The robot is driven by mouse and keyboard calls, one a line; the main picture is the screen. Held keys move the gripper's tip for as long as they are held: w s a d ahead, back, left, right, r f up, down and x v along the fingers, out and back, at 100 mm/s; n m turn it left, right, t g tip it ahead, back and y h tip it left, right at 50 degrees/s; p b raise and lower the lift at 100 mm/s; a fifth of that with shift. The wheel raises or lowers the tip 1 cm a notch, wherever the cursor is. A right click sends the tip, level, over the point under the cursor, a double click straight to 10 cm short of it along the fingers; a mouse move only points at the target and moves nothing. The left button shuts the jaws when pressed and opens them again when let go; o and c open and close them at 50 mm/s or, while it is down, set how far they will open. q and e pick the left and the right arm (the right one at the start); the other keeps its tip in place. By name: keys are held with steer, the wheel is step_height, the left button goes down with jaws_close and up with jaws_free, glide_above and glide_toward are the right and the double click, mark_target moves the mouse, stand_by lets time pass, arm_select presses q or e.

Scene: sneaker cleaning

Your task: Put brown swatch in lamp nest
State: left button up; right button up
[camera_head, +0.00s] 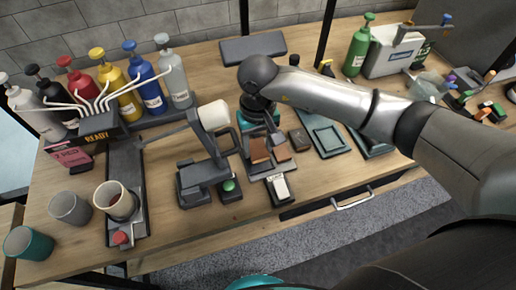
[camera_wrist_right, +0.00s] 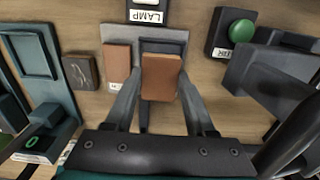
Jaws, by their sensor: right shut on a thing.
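My right gripper (camera_wrist_right: 160,85) is shut on a brown swatch (camera_wrist_right: 161,77), with one finger at each side of it. The held swatch (camera_head: 260,150) also shows in the head view, over the grey board (camera_wrist_right: 110,32). A dark recess (camera_wrist_right: 162,46) of the board shows partly from behind the swatch; I cannot tell whether the swatch touches the board. A second, redder brown swatch (camera_wrist_right: 117,62) lies on the same board beside it. The LAMP label (camera_wrist_right: 146,16) is on a small block at the board's edge. My left gripper is not in view.
A green button (camera_head: 229,185) and a grey stand with a white roller (camera_head: 213,115) are left of the board. A dark square tile (camera_head: 298,139) and teal trays (camera_head: 326,137) are to the right. Cups (camera_head: 115,200) and bottles (camera_head: 145,83) fill the left side.

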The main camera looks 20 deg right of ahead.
mark_target(258, 150)
steer(key=shift+f, duration=0.9)
steer(key=shift+f+b, duration=0.6)
steer(key=shift+b, duration=0.25)
steer(key=o, duration=1.2)
steer(key=shift+s, duration=0.1)
steer(key=shift+o, duration=0.6)
steer(key=shift+r+p, duration=0.55)
steer(key=shift+p, duration=0.25)
step_height(258, 150, up, 12)
steer(key=shift+r, duration=0.1)
